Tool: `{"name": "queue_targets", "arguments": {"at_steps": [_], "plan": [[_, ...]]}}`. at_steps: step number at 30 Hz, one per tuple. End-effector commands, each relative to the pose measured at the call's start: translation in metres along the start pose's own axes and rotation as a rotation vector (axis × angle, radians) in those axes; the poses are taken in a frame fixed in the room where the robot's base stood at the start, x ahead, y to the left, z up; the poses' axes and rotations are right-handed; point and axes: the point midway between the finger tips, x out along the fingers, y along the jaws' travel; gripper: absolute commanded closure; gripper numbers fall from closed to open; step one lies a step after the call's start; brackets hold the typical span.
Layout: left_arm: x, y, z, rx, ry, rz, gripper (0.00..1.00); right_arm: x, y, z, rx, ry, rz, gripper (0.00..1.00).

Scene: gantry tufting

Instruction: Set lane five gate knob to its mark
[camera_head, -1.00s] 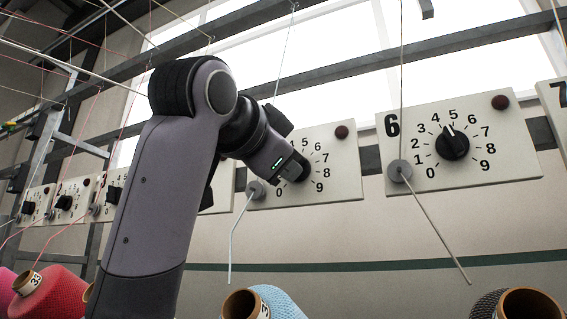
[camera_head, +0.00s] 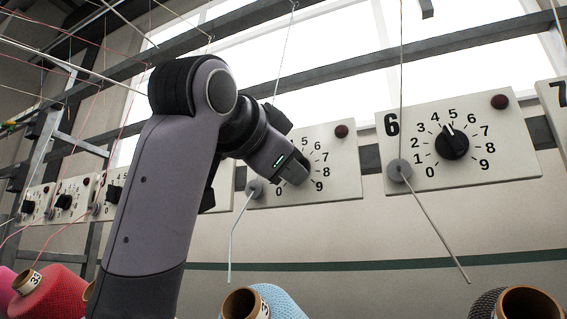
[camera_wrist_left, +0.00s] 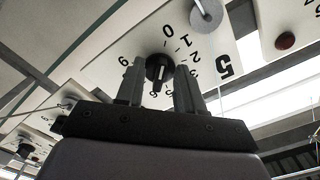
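The lane five panel (camera_head: 340,183) is a pale plate with a dial, partly hidden by my left arm in the head view. It also shows upside down in the left wrist view (camera_wrist_left: 212,72), with a large 5. Its black gate knob (camera_wrist_left: 158,67) sits between the two fingers of my left gripper (camera_wrist_left: 159,72). The fingers stand apart on either side of it; I cannot tell whether they touch it. In the head view my left gripper (camera_head: 296,170) is at the dial and hides the knob. I cannot make out a separate setting mark. My right gripper is out of view.
The lane six panel (camera_head: 514,158) with its black knob (camera_head: 452,143) is to the right. A grey disc with a thin rod (camera_head: 233,238) hangs at the lane five panel's lower left. Yarn cones (camera_head: 277,301) stand below. Threads run above.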

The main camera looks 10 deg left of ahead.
Motion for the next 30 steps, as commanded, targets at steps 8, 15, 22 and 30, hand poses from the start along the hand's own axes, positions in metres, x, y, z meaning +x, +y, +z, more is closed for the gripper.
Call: {"name": "queue_targets", "arguments": {"at_steps": [8,15,22,30], "plan": [[-0.035,0.001,0.001,0.000,0.004,-0.003,0.63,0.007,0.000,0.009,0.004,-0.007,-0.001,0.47],[-0.066,0.000,0.001,0.000,0.001,-0.001,0.63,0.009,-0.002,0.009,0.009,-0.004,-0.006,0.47],[-0.072,0.000,0.000,-0.001,0.000,0.001,0.63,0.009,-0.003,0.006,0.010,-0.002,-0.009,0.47],[-0.071,0.000,0.000,-0.001,0.000,0.000,0.63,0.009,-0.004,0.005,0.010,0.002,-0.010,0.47]]}}
